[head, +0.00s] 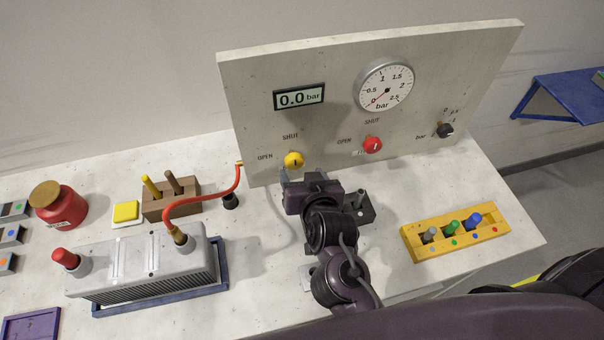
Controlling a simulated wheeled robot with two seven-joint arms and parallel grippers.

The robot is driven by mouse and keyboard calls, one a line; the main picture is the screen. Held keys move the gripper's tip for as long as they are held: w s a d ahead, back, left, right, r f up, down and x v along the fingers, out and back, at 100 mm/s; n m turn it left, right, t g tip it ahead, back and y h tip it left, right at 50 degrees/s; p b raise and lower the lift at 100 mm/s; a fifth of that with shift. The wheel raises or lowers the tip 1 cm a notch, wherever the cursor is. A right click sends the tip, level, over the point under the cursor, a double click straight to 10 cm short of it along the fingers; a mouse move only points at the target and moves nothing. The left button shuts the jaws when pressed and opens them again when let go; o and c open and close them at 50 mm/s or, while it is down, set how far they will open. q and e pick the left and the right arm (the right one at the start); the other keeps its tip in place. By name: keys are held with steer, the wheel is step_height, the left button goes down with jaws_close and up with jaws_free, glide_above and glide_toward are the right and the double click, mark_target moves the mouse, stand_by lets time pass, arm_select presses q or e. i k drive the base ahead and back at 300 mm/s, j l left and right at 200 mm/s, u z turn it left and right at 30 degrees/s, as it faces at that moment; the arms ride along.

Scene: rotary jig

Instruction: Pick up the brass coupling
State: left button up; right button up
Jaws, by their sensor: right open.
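A brass coupling (180,237) sits at the lower end of a red hose (197,200), on top of a grey finned metal block (150,264) at the left. The hose curves up and right to the left edge of the upright panel. My right gripper (303,175) is well to the right of the coupling, low in front of the panel and apart from the coupling. It is open; its fingers are largely hidden behind its own body. My left gripper is not in view.
The panel (330,60) has a yellow knob (293,160), a red knob (372,145) and a gauge (386,86). A wooden block with handles (172,203), a yellow button (125,212) and a red jar (60,206) stand left. A yellow rack (456,233) stands right.

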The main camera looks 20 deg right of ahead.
mark_target(176, 233)
steer(key=k, duration=1)
